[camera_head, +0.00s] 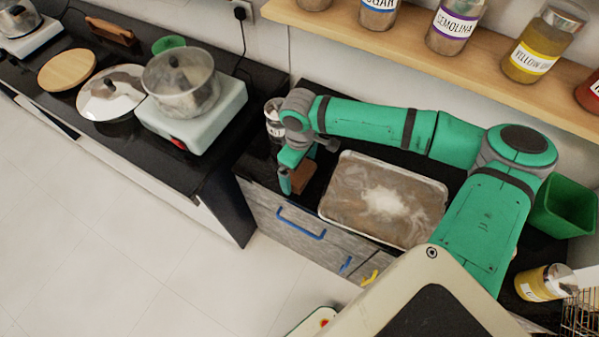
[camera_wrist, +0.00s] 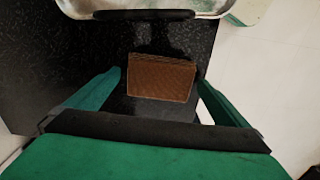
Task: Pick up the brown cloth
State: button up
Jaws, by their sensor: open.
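The brown cloth (camera_wrist: 160,78) is a small folded rectangle lying on the black counter. In the wrist view it sits between and slightly beyond my two green fingers, with space at each side. In the head view the cloth (camera_head: 301,178) shows partly beside my gripper (camera_head: 292,172), at the counter's front edge left of the tray. My gripper (camera_wrist: 160,82) is open and points down at the cloth. I cannot tell its exact height above the counter.
A metal tray (camera_head: 345,207) with a whitish patch lies right of the cloth. A jar (camera_head: 273,118) stands behind my wrist. A stove (camera_head: 200,118) with a pot (camera_head: 182,80) stands on the left counter. A wooden shelf (camera_head: 400,45) with jars runs above my arm.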

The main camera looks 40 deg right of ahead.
jog(key=shift+f, duration=0.35)
jog(key=shift+c, duration=0.3)
jog(key=c, duration=0.9)
jog(key=shift+r, duration=0.15)
jog(key=shift+r, duration=0.55)
jog(key=s+a+r, duration=0.1)
jog(key=r, duration=0.1)
jog(key=a+r, duration=0.1)
jog(key=r, duration=0.2)
jog(key=s+a+r, duration=0.1)
jog(key=a+r, duration=0.1)
jog(key=shift+s+r, duration=0.15)
jog(key=shift+s, duration=0.15)
jog(key=shift+s+a+r, duration=0.75)
jog(key=shift+s+a, duration=0.15)
jog(key=shift+a, duration=0.35)
jog(key=shift+s+a+r, duration=0.7)
jog(key=shift+s+a, duration=0.2)
jog(key=shift+a, duration=0.35)
jog(key=shift+s+a+r, duration=0.75)
jog(key=shift+s+a, duration=0.15)
jog(key=shift+a, duration=0.35)
